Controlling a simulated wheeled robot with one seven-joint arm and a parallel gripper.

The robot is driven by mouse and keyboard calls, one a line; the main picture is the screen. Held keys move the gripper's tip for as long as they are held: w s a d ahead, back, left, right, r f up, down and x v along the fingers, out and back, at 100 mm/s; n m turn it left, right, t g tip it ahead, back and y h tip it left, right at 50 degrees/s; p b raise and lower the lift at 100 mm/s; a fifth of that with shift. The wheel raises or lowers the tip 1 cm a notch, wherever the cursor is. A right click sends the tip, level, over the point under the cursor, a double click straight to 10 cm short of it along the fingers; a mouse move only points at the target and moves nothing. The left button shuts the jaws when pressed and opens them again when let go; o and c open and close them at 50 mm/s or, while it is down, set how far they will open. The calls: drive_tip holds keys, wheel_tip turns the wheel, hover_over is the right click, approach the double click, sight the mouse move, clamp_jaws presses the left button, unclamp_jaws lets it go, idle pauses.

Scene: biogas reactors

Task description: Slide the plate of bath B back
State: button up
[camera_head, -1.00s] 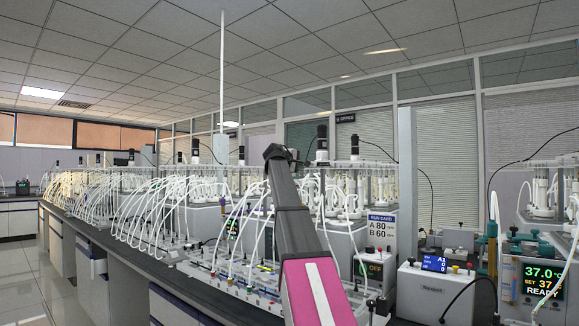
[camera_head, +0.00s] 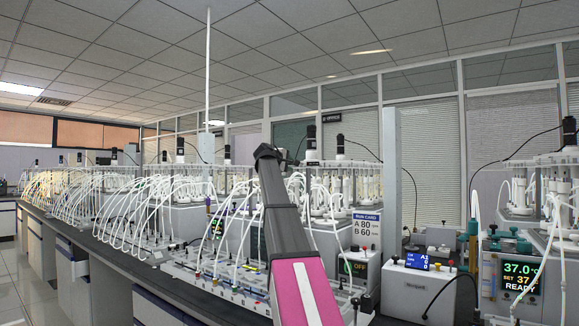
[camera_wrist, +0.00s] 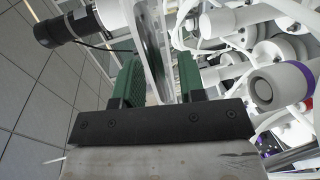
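My gripper (camera_wrist: 160,80) shows in the wrist view as two dark green fingers standing apart on a black mount. A clear, pale-edged plate (camera_wrist: 152,50) runs up between them in the picture. I cannot tell whether it is between the fingertips or only beyond them, nor whether it is the plate of bath B. In the head view my pink and grey arm reaches over the bench into the row of baths and hides what is behind it. The gripper itself is not clear there. A run card (camera_head: 366,227) lists A 80 and B 60.
A black motor (camera_wrist: 62,28) and white bottles (camera_wrist: 232,20) crowd both sides in the wrist view. White tubes (camera_head: 150,210) fill the bench to the left. A control box (camera_head: 418,288) and a 37.0 °C bath (camera_head: 519,278) stand at the right.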

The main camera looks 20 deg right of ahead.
drive_tip(key=v, duration=1)
drive_tip(key=shift+a, duration=0.2)
drive_tip(key=shift+s, duration=0.15)
